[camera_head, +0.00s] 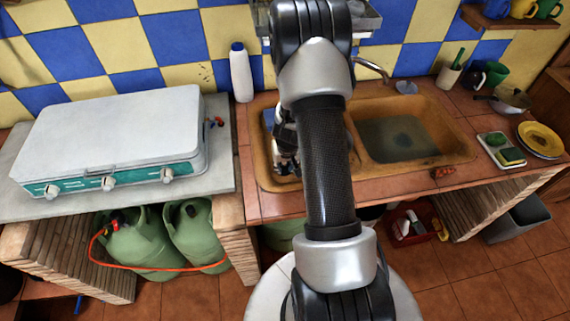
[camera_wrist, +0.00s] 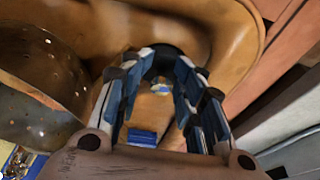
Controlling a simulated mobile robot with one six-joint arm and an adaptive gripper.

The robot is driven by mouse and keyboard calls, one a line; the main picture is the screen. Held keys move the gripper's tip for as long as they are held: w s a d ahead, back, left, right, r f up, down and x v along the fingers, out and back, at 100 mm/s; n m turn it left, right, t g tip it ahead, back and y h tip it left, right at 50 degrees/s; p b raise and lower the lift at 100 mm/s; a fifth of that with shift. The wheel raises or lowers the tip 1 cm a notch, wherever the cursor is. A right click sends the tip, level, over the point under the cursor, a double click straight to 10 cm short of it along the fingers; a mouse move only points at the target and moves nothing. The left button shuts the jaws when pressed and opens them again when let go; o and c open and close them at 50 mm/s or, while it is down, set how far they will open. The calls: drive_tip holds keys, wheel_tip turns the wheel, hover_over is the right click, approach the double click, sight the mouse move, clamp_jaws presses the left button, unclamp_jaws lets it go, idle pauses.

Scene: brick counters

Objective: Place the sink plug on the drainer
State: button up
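My gripper (camera_wrist: 164,66) reaches down into the left basin (camera_head: 262,165) of the brown sink. In the wrist view its two blue-and-grey fingers stand apart with a gap between the tips. A dark round shape (camera_wrist: 165,56) lies at or just beyond the fingertips; I cannot tell whether it is the sink plug or the drain opening, or whether it touches the fingers. A small grey disc (camera_head: 406,87) lies on the counter behind the right basin. A metal piece with holes (camera_wrist: 38,95), perhaps the drainer, shows at left in the wrist view. My arm hides much of the left basin.
A white bottle (camera_head: 241,73) stands behind the sink's left end. A white stove (camera_head: 115,140) is at left. The tap (camera_head: 370,66) rises behind the right basin (camera_head: 402,138). A soap tray (camera_head: 502,150) and yellow plates (camera_head: 540,139) are at right.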

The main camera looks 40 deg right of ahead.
drive_tip(key=o, duration=0.5)
drive_tip(key=shift+s+a+f, duration=0.1)
drive_tip(key=shift+a+f, duration=0.05)
